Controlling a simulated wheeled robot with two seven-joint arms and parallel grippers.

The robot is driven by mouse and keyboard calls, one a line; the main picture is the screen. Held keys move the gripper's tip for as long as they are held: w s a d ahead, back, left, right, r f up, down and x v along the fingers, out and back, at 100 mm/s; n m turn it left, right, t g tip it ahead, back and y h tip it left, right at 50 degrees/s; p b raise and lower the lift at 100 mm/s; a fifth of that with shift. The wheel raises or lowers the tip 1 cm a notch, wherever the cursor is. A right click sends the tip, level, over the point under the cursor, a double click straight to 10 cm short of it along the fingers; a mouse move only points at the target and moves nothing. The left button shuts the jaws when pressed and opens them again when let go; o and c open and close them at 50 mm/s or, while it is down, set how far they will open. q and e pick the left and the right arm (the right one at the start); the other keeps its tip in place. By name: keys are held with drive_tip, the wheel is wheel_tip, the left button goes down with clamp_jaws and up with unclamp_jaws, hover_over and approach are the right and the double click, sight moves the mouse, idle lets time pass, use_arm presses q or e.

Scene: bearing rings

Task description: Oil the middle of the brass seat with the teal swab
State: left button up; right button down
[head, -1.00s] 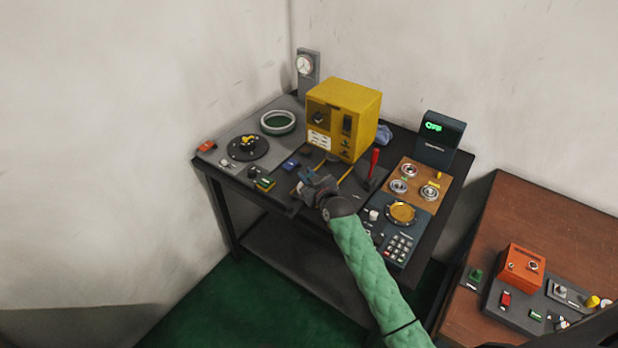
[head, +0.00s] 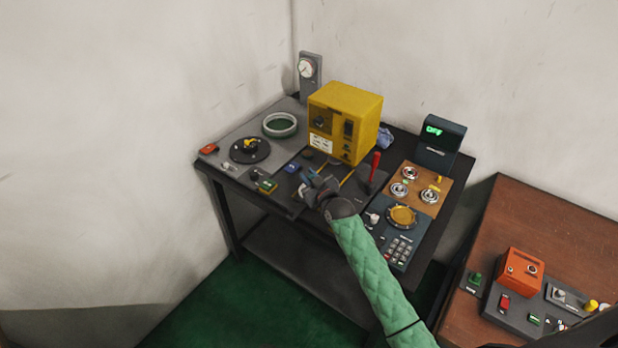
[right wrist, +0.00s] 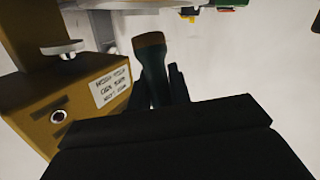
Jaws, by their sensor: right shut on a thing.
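The brass seat (head: 402,215) is a round golden disc in a ring on the dark blue panel at the right of the workbench. My right gripper (head: 315,187) is over the bench's front middle, left of the seat and apart from it. It is shut on the teal swab, a dark teal stick with a brown-orange end, clear in the right wrist view (right wrist: 153,72). In the head view the swab is small and partly hidden by the gripper. My left gripper is out of view.
A yellow box (head: 345,120) stands behind the gripper; it also looms at left in the right wrist view (right wrist: 85,105). A red-handled tool (head: 375,168) stands upright between gripper and seat. A keypad (head: 399,250) lies before the seat, a wooden board (head: 420,184) with metal rings behind it.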

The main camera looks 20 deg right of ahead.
drive_tip(key=shift+r+p, duration=1.55)
drive_tip(key=shift+r, duration=0.8)
drive_tip(key=shift+r+p, duration=1.2)
drive_tip(key=shift+r, duration=0.35)
drive_tip(key=shift+s+a+f, duration=0.1)
